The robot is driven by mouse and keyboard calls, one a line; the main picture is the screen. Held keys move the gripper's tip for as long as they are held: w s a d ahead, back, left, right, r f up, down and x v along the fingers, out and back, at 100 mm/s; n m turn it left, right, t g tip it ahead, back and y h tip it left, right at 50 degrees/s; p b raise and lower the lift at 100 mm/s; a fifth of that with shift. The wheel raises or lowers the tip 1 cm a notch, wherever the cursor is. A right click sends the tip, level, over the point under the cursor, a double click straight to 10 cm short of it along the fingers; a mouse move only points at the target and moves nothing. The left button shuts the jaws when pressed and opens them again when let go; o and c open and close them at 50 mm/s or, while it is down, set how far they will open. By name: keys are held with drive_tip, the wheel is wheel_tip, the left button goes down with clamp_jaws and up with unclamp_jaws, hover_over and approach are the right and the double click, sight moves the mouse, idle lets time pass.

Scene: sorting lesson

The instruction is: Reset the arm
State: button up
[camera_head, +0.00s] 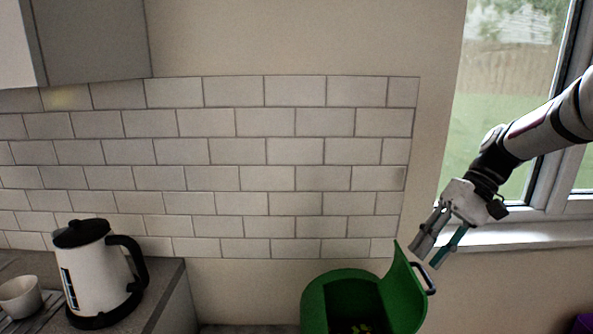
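My gripper (430,258) is at the right of the view, at the end of my arm, in front of the window and wall. It points down and to the left. One finger looks grey and the other teal, with a gap between them, and nothing shows in the gap. The fingertips are above and to the right of the green bin (318,300), near the top of its raised lid (405,290). I cannot tell whether they touch the lid.
A white kettle (97,275) and a white cup (20,297) stand on the counter (165,290) at left. A cabinet (90,40) hangs above. A window sill (520,235) lies behind my arm. A purple thing (584,324) shows at bottom right.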

drive_tip(key=s+a+r+t+h, duration=0.2)
drive_tip(key=s+a+t+h, duration=0.1)
drive_tip(key=s, duration=0.8)
drive_tip(key=s+a+r+t+h, duration=0.2)
drive_tip(key=s+a+t+h, duration=0.1)
drive_tip(key=s, duration=0.8)
drive_tip(key=shift+s+a+r+t+h, duration=0.2)
drive_tip(key=shift+s+r+t+h, duration=0.15)
drive_tip(key=shift+t+h, duration=0.45)
